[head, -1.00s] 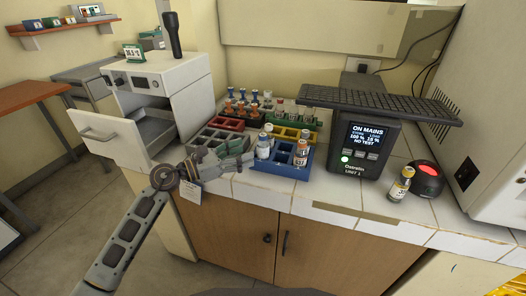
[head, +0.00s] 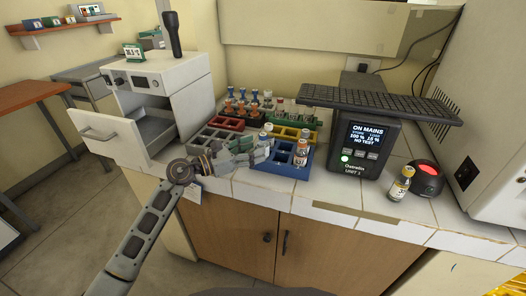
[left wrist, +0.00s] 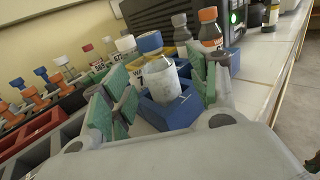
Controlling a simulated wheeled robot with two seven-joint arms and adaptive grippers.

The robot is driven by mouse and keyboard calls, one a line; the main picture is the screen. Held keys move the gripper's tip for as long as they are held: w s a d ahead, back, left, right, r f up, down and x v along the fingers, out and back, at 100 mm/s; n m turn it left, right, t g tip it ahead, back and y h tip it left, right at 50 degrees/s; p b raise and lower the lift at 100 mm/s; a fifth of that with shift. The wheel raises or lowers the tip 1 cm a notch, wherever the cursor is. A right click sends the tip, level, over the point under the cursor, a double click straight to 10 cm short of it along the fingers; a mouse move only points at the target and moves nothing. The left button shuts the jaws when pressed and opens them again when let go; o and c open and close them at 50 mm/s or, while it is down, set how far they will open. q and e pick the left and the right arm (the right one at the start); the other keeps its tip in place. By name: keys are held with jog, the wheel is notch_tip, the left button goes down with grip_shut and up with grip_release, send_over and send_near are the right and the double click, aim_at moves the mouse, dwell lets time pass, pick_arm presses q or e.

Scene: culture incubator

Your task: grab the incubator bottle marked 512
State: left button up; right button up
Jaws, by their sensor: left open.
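My left gripper (head: 254,150) is open at the left edge of the blue rack (head: 275,169) on the counter. I cannot read 512 on any label. My right gripper is not in view.
Red, green, grey and yellow racks (head: 291,133) with several bottles lie behind. A black display unit (head: 366,147) under a dark slab stands to the right. A yellow-capped bottle (head: 400,185) stands beside a red-lit device (head: 428,180). The white incubator's drawer (head: 108,139) is open at left.

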aim_at(263, 145)
pick_arm(q)
jog(key=shift+f+x, duration=0.2)
jog(key=shift+x, duration=1.85)
jog(key=shift+w+a, duration=0.1)
jog(key=shift+w, duration=0.05)
jog(key=c, duration=1.1)
